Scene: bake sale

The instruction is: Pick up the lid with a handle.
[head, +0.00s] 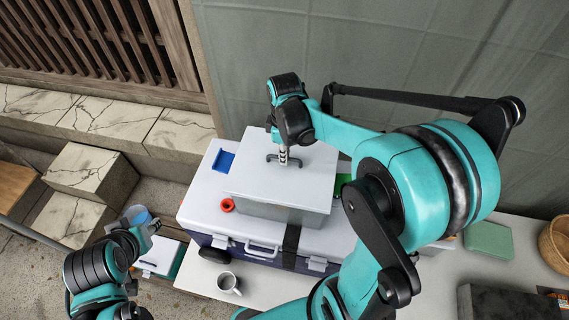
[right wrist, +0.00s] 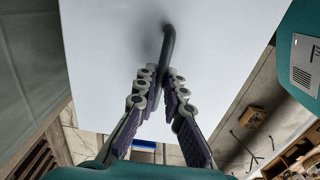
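The lid (head: 300,180) is a flat white square plate with a dark bar handle (head: 270,158) on its top. It lies over a grey box (head: 275,211) that stands on a white-topped cooler. My right gripper (head: 283,155) points down at the handle from above. In the right wrist view the lid (right wrist: 110,50) fills the middle, and the fingers (right wrist: 163,75) close in on both sides of the dark handle (right wrist: 168,42). The fingers hide the handle's near part. My left gripper (head: 152,227) is at the lower left, away from the lid; its fingers are too small to read.
The cooler (head: 205,205) carries a blue item (head: 223,161), a red ring (head: 227,205) and a partly hidden green item (head: 341,183). A mug (head: 228,283) stands on the table in front. A green box (head: 488,240) and a basket (head: 556,243) are at right. A wall is behind.

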